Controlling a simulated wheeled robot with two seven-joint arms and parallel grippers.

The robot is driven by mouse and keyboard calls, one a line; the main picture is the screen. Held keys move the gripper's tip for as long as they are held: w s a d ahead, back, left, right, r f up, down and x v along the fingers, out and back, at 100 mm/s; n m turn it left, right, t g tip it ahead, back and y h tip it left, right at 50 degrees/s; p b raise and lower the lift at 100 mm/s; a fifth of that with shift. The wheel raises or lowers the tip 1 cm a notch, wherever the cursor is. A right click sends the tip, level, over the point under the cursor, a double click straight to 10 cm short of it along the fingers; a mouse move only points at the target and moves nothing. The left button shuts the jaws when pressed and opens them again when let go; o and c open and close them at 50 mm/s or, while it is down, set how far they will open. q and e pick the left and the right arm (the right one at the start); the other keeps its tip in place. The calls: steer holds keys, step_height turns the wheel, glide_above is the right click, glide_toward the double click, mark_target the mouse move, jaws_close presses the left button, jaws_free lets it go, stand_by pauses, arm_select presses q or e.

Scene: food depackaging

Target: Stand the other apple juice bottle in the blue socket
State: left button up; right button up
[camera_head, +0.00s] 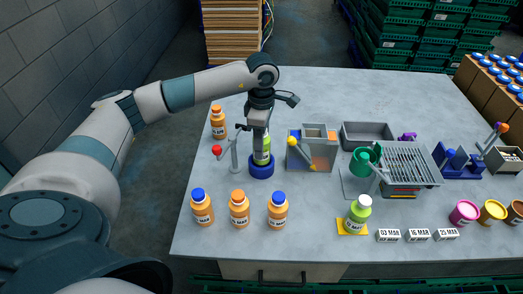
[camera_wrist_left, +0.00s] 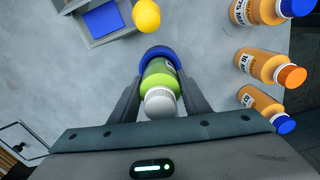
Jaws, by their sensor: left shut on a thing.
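A green apple juice bottle (camera_head: 262,155) with a white cap stands upright in the round blue socket (camera_head: 261,170), as far as the head view shows. My left gripper (camera_head: 260,140) comes down from above and is shut on this bottle. In the left wrist view the bottle (camera_wrist_left: 158,82) lies between the two fingers, with the blue ring of the socket (camera_wrist_left: 158,53) around its far end. Whether its base touches the socket floor is hidden. My right gripper is not in view.
A grey stand with a red ball (camera_head: 217,150) is close left of the socket. A grey box with a yellow-ended lever (camera_head: 294,141) is close right. Several orange bottles (camera_head: 239,209) stand in front, and one (camera_head: 218,122) behind left.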

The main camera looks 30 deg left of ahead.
arm_select(q)
steer(key=shift+f+p, duration=0.85)
steer(key=shift+f, duration=1)
steer(key=shift+f, duration=0.1)
steer(key=shift+f, duration=0.1)
steer(key=o, duration=1.2)
